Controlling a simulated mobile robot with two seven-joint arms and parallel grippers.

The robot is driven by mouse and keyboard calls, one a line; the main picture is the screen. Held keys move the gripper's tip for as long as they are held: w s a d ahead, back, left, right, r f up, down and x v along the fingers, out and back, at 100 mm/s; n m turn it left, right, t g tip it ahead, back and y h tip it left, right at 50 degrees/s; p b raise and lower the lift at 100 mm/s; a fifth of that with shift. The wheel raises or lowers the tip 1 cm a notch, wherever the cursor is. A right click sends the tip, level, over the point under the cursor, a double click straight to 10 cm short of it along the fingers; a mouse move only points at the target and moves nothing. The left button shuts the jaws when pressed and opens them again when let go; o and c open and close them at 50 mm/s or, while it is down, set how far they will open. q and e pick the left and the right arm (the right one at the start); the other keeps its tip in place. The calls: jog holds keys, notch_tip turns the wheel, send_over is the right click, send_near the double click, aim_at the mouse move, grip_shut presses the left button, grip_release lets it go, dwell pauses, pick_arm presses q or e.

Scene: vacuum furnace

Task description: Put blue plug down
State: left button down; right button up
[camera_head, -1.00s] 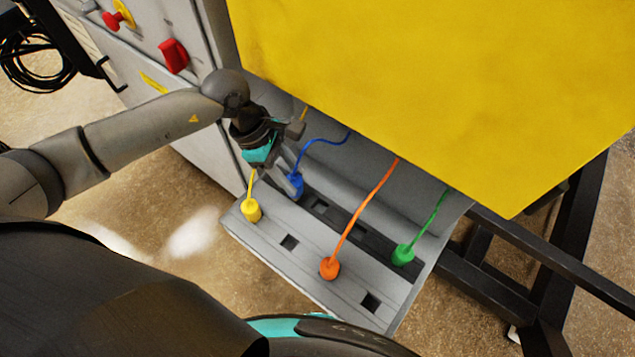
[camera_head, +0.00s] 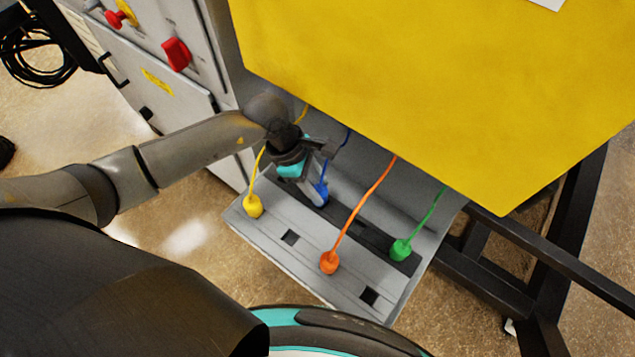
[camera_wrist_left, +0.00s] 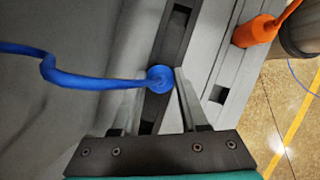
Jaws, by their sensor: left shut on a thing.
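My left gripper (camera_head: 312,195) is shut on the blue plug (camera_head: 321,190), at the back row of the grey socket panel (camera_head: 275,255). In the left wrist view the blue plug (camera_wrist_left: 160,77) sits between the fingertips of the left gripper (camera_wrist_left: 158,88), over the dark slot strip, with its blue cable running left. I cannot tell whether the plug is seated in a socket or just above it. My right gripper is not in view.
A yellow plug (camera_head: 253,206) and an orange plug (camera_head: 329,262) stand in the front row. A green plug (camera_head: 401,249) is in the back row. Empty square holes show in the front row. A large yellow panel (camera_head: 430,90) overhangs the back.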

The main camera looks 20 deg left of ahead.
pick_arm(q)
jog(key=shift+f+b, duration=0.3)
jog(key=shift+c, duration=2.2)
grip_release()
jog(key=shift+r+p, duration=0.5)
jog(key=shift+p, duration=0.05)
jog(key=b+v, duration=0.1)
jog(key=v, duration=1)
jog(key=shift+a+r, duration=0.15)
jog(key=shift+r, duration=0.2)
